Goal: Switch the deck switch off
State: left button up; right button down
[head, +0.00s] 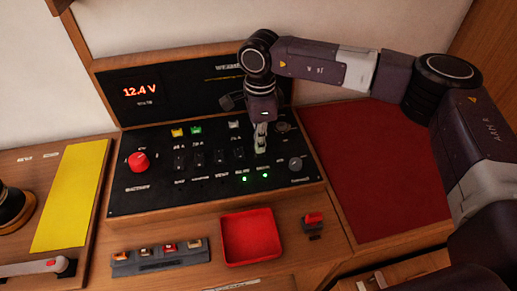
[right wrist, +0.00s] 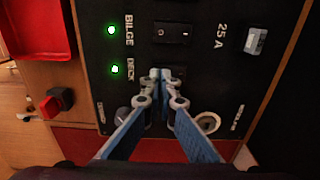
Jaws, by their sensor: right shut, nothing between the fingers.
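The black switch panel (head: 215,193) lies sloped on the wooden console. My right gripper (head: 260,148) is over its right part, shut and empty, with fingertips together pointing down at the panel. In the right wrist view the fingertips (right wrist: 160,75) are in line with the DECK label, over the deck switch. The fingers mostly hide that switch, so I cannot tell its position or whether they touch it. The DECK light (right wrist: 115,69) glows green. The bilge switch (right wrist: 172,33) is the rocker beside it, and its light (right wrist: 111,30) is green too. My left gripper is not in view.
A red knob (head: 138,162) is at the panel's left and a grey knob (head: 296,164) at its right. A display (head: 140,90) reads 12.4 V. A red tray (head: 250,262), fuse holder (head: 160,262) and small red-topped part (head: 313,219) lie in front. The red mat (head: 375,180) is bare.

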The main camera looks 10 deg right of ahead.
jog(key=shift+f+b, duration=0.6)
jog(key=shift+f, duration=0.1)
jog(key=shift+r, duration=0.1)
jog(key=shift+r+p, duration=1.6)
jog(key=shift+r, duration=1.85)
